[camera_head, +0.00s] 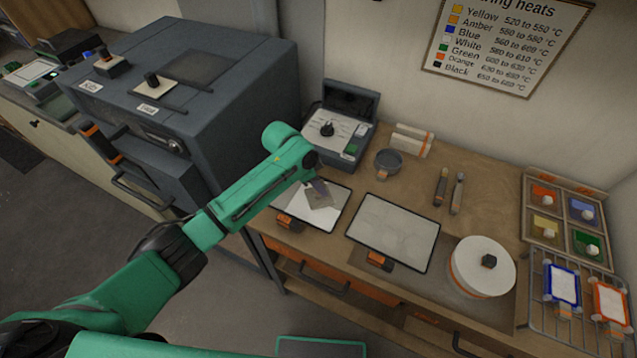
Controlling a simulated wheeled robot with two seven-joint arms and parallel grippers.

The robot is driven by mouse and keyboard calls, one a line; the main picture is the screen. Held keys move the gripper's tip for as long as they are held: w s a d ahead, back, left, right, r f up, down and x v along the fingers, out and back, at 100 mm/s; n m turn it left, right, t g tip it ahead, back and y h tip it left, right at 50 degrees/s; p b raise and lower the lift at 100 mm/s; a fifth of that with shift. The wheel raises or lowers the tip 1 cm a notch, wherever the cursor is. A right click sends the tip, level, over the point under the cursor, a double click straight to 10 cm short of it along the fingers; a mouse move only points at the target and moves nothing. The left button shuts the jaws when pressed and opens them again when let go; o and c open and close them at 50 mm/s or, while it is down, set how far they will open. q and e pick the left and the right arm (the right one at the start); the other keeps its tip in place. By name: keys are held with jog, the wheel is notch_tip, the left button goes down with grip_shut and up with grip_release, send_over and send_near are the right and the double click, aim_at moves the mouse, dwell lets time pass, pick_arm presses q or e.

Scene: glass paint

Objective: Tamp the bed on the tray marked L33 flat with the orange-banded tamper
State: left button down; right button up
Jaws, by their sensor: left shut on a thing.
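Two white-surfaced trays lie at the bench's front: a left tray (335,218) and a middle tray (410,240). Each has an orange tag at its front edge; I cannot read the marks on them. My left gripper (316,180) is over the left tray, shut on a flat grey tool (322,197). The tool's plate is over or on the tray's surface; I cannot tell whether it touches. The gripper covers its upper part, and I see no clear orange band on it. My right gripper is not in view.
Two slim tools (458,193) lie behind the middle tray, near a grey bowl (388,162). A round white, orange-banded container (485,268) stands to the right. A dark kiln (190,90) stands left of the bench. Paint pots and a wire rack (590,290) fill the right end.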

pick_arm(q)
jog(key=shift+f, duration=0.45)
jog(key=shift+f, duration=0.2)
jog(key=shift+f, duration=0.1)
dwell(0.9)
notch_tip(320, 180, up, 2)
jog(key=shift+r+p, duration=0.1)
jog(key=shift+p, duration=0.25)
jog(key=shift+r, duration=0.1)
jog(key=shift+r, duration=1.95)
